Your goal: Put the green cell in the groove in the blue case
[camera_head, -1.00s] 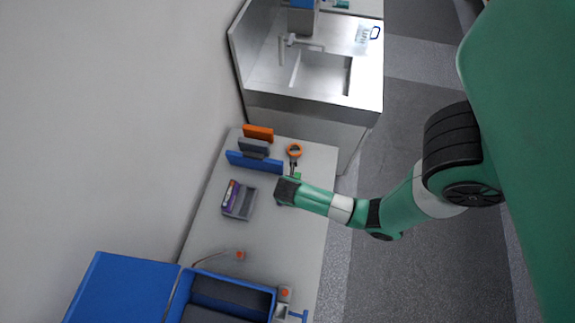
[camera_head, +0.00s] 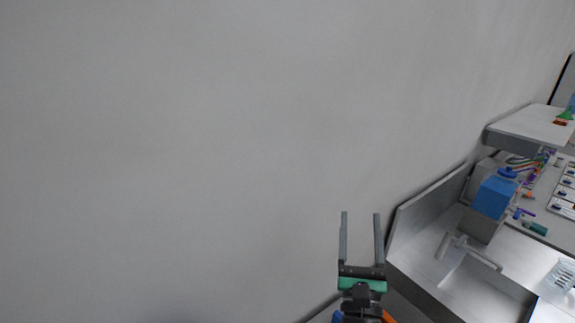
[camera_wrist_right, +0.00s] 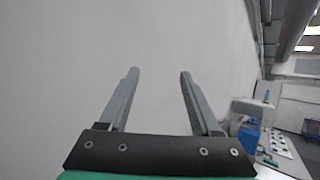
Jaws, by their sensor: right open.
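My right gripper (camera_head: 361,213) is raised in front of the bare wall in the head view, with its two grey fingers spread apart and pointing up in the picture. It also shows in the right wrist view (camera_wrist_right: 159,71), with nothing between its fingers. No green cell can be made out in either current view. The blue case with the groove is not in view either. My left gripper is not in view.
Slivers of blue and orange things show behind my gripper at the bottom edge. Bare wall fills the left.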

